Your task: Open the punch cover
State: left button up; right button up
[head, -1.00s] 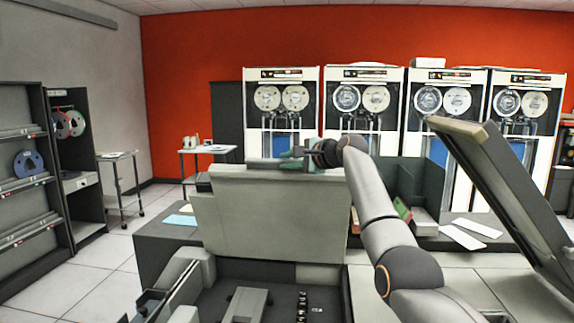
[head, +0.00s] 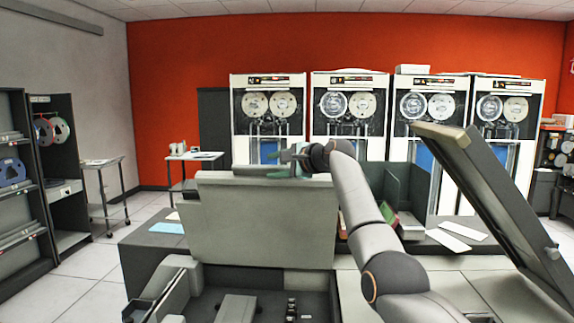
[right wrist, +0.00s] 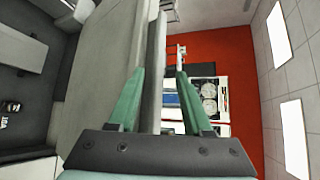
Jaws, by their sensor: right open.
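The punch cover is a pale grey panel (head: 262,228) standing raised, near upright, at the rear of the open machine. My right gripper (head: 290,160) is at the cover's top edge, toward its right side. In the right wrist view the green fingers of the right gripper (right wrist: 158,85) are apart, one on each side of the cover's edge (right wrist: 152,70). The left finger is close to the panel or touching it; I cannot tell which. My left gripper is not in view.
The open machine interior (head: 250,302) lies in front of the cover. A second, dark tilted lid (head: 490,190) stands at right. White tape cabinets (head: 268,115) line the red wall. A small cart (head: 193,156) stands behind at left.

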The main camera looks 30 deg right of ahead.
jog(key=shift+s+d+b, duration=0.2)
jog(key=shift+s+b, duration=0.4)
jog(key=shift+s, duration=0.05)
jog(key=b+v, duration=0.4)
jog(key=v, duration=0.7)
jog(key=shift+r, duration=0.1)
